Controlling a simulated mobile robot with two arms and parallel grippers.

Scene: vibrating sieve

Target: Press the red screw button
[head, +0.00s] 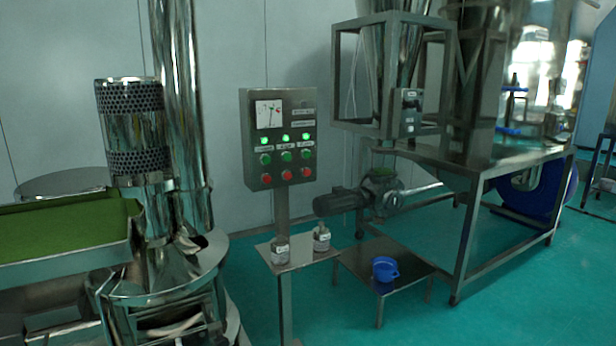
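A grey metal control box (280,137) stands on a post in the middle of the head view. Its front has a white gauge at the top left, a row of lit green lamps, a row of green buttons and a bottom row of three red buttons: left (266,178), middle (286,175) and right (306,171). The small labels above the buttons are too blurred to read, so I cannot tell which red button is the screw one. Neither of my grippers shows in the view.
Below the box, a small shelf (297,262) holds two bottles. A low metal table (405,257) with a blue cup (384,269) stands to the right. A steel machine with a green surface (60,230) fills the left. Teal floor is open at the lower right.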

